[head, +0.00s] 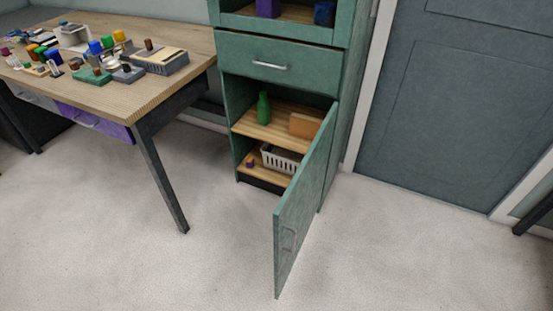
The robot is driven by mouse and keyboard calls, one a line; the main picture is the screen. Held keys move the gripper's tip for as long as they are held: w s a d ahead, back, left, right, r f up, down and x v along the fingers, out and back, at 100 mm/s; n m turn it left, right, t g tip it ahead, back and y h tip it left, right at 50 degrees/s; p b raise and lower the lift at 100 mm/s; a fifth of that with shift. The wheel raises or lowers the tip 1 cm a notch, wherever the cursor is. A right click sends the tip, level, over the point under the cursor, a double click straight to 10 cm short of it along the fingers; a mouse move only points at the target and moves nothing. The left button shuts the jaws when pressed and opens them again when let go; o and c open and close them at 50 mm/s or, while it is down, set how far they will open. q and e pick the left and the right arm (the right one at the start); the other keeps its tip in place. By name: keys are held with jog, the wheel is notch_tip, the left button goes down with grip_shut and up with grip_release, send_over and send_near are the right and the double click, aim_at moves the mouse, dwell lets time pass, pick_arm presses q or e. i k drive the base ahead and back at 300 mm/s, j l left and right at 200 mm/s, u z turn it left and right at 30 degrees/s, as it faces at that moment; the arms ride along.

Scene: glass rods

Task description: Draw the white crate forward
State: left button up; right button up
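A white slatted crate (279,161) sits on the bottom shelf inside the green cabinet (281,66), on the right side of the opening. The open cabinet door (303,205) hides the crate's right end. A small purple object (250,164) lies on the shelf to the left of the crate. Neither of my grippers shows in the head view.
The cabinet door stands swung out towards me. A green bottle (263,108) and an orange box (305,125) are on the shelf above. A wooden table (120,98) crowded with small objects is at left. The floor (220,255) in front is clear.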

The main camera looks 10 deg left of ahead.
aim_at(285, 161)
jog(key=i+j, duration=0.1)
jog(key=j, duration=0.75)
jog(key=i+j+z, duration=0.1)
jog(key=i+j, duration=0.15)
jog(key=i+j+z, duration=0.1)
jog(key=i+j, duration=0.15)
jog(key=j, duration=0.2)
jog(key=i+j+z, duration=0.1)
jog(key=j, duration=0.3)
jog(key=i+j+z, duration=0.1)
jog(key=i+j, duration=0.35)
jog(key=i, duration=0.35)
jog(key=i+z, duration=0.1)
jog(key=i, duration=0.35)
